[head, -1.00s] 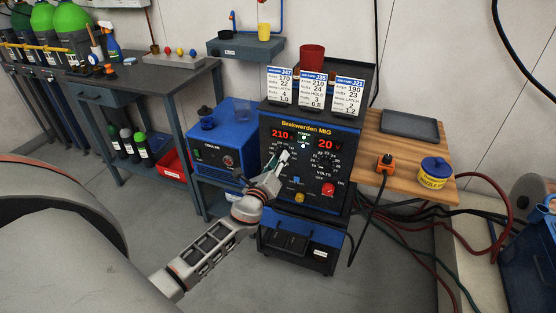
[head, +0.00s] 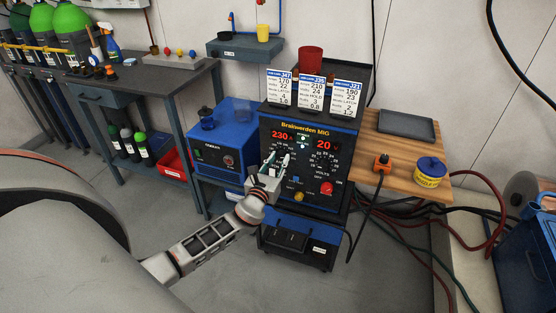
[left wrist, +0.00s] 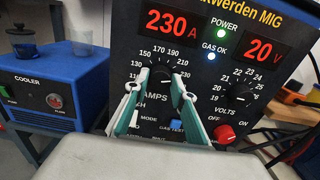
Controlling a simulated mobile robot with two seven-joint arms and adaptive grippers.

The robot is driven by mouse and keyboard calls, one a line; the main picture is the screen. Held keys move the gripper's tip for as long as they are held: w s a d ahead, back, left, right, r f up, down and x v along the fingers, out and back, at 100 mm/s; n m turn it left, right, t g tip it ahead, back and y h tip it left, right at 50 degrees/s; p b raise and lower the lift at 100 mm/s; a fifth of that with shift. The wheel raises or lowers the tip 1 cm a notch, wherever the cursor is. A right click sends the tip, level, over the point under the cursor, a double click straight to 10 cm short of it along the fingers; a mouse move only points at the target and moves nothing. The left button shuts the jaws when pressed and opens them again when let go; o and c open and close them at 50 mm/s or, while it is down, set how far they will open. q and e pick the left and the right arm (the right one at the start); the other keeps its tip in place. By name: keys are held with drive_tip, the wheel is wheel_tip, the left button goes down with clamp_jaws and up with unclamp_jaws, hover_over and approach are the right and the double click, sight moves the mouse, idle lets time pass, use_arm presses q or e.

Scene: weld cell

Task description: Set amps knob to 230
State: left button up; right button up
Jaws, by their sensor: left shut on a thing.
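The blue-and-black Brakwerden MIG welder (head: 309,128) stands in the middle of the head view. Its red amps display (left wrist: 173,22) reads 230 A; it also shows in the head view (head: 281,135). The black amps knob (left wrist: 161,75) sits below the display in a ring of printed numbers. My left gripper (head: 277,162) reaches the welder's front from below left. In the left wrist view its two pale green-and-white fingers (left wrist: 157,98) are shut on the knob, one on each side. The knob's pointer is hard to make out. My right gripper is not in view.
The volts knob (left wrist: 238,99) sits to the right, under a display reading 20 V (left wrist: 263,50). A red knob (left wrist: 224,134) and a blue switch (left wrist: 176,125) are close below. The blue cooler (head: 226,143) stands left of the welder. A wooden side shelf (head: 400,150) is at right.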

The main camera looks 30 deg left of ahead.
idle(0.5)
use_arm(q)
drive_tip(key=o, duration=1.1)
drive_tip(key=v, duration=1.2)
